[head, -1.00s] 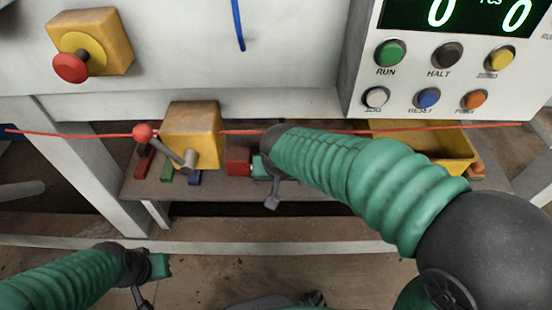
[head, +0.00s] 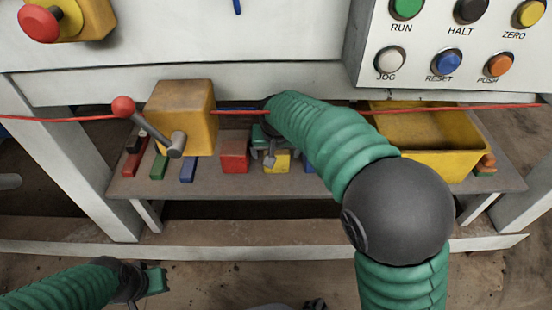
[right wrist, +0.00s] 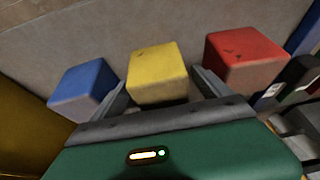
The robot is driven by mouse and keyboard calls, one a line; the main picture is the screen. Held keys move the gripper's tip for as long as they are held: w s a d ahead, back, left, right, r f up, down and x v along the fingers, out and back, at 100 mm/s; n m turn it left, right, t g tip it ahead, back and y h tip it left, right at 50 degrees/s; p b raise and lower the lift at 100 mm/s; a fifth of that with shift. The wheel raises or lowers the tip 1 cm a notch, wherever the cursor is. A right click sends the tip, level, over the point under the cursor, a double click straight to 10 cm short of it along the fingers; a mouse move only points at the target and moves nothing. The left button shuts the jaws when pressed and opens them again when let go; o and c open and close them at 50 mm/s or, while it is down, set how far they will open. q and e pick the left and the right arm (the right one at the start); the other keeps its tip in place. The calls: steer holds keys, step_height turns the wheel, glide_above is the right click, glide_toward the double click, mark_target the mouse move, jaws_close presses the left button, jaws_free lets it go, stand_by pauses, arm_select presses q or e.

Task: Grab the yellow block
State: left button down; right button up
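The yellow block (head: 277,161) lies on the shelf between a red block (head: 234,156) and a blue block (head: 309,162). In the right wrist view the yellow block (right wrist: 157,74) sits between the two fingers of my right gripper (right wrist: 160,90), with gaps on both sides. The right gripper (head: 272,150) also shows in the head view, over the block, partly hidden by its own arm. It is open and empty. My left gripper (head: 153,281) is at the lower left, away from the shelf; its fingers are too small to judge.
A red cable (head: 60,119) runs across above the shelf (head: 215,187). A yellow box with a red-knobbed lever (head: 184,110) stands left, and a yellow bin (head: 432,161) right. Small red, green and blue pieces lie at the shelf's left. A button panel (head: 425,40) is above.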

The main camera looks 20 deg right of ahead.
steer(key=c, duration=1.4)
steer(key=shift+c, duration=0.7)
steer(key=shift+r, duration=0.1)
